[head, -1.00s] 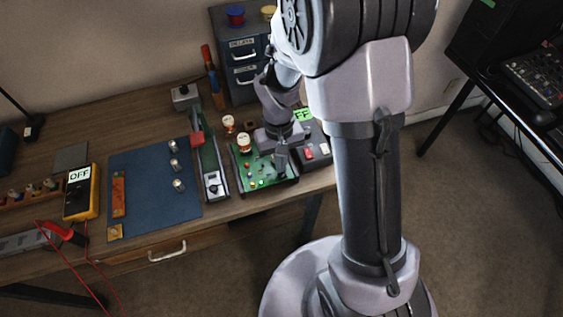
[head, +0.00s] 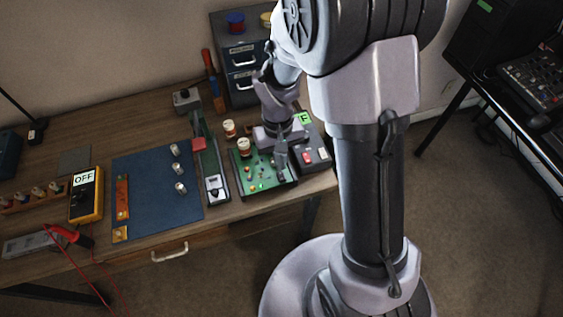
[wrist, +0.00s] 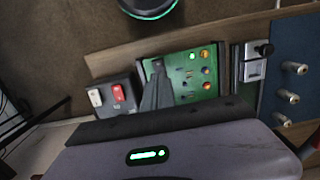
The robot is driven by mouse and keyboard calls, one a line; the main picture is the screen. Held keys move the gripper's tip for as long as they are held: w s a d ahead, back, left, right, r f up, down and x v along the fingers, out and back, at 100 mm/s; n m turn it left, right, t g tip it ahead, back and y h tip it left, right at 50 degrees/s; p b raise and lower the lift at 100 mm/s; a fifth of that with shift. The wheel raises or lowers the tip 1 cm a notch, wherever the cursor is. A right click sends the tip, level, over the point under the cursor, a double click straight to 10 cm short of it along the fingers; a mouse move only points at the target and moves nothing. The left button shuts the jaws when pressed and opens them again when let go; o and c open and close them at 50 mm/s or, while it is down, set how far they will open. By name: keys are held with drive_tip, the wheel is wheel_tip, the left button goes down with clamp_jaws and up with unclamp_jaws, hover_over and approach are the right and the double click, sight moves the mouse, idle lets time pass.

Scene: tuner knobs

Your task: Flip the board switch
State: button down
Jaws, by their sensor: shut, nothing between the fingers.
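The green circuit board (head: 247,172) lies near the front edge of the bench, with small coloured parts on it. It also shows in the wrist view (wrist: 183,62), with a green light and orange round parts. My gripper (head: 282,176) is shut and empty, pointing down over the right part of the board. In the wrist view my gripper's fingertips (wrist: 157,66) are at the board's left side. I cannot make out the board switch; the fingers may hide it. Whether the tips touch the board is unclear.
A dark box (head: 312,141) with red and white switches stands close right of the board. A slider unit (head: 211,165) stands left of it, then a blue mat (head: 150,205) with several knobs. Drawers (head: 240,62) stand behind. A yellow meter (head: 86,203) reads OFF.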

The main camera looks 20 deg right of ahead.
wheel_tip(320, 180, up, 10)
drive_tip(key=w+p, duration=0.1)
drive_tip(key=p, duration=0.2)
drive_tip(key=shift+r, duration=0.15)
